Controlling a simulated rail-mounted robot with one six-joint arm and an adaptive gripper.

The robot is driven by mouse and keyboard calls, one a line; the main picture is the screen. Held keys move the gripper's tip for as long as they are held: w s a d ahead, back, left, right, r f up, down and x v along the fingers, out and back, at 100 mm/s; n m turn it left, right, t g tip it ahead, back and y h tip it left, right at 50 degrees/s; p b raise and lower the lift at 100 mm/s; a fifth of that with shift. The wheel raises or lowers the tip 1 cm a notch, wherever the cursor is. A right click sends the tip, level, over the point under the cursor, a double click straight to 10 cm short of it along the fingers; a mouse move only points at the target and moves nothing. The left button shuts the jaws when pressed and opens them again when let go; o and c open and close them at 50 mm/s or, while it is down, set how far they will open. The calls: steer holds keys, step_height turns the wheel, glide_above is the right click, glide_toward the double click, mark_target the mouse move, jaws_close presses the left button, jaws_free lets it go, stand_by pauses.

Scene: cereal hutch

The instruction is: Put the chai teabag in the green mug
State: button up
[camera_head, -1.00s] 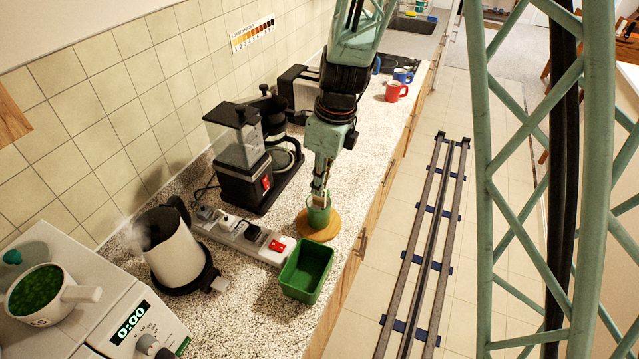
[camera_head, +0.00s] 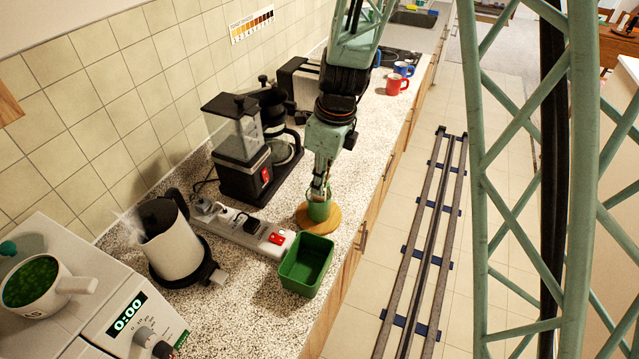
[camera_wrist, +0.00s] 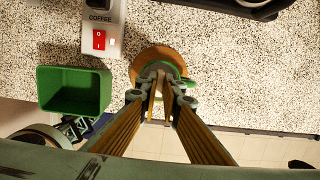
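The green mug (camera_head: 319,212) stands upright on a round wooden board (camera_head: 303,219) on the counter. In the wrist view, part of the mug's green rim (camera_wrist: 188,82) shows beyond my fingers. My gripper (camera_head: 319,190) points down with its fingertips at the mug's mouth. In the wrist view, my gripper (camera_wrist: 159,112) has its two fingers apart with a narrow gap between the tips. I cannot make out the chai teabag; the fingers and the mug's wall hide most of the mug's inside.
A green open bin (camera_head: 306,264) stands just in front of the board. A power strip (camera_head: 240,231) with a red switch, a kettle (camera_head: 170,243) and a coffee grinder (camera_head: 240,150) are to the left. Red (camera_head: 395,85) and blue mugs stand farther back. The counter edge is right of the board.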

steer(key=o, duration=0.7)
steer(key=shift+r, duration=0.1)
steer(key=r, duration=0.4)
steer(key=d+r, duration=0.1)
steer(key=r, duration=0.2)
steer(key=s+r, duration=0.1)
steer(key=r, duration=0.3)
steer(key=shift+d+r, duration=0.3)
steer(key=shift+r, duration=0.05)
stand_by(1.2)
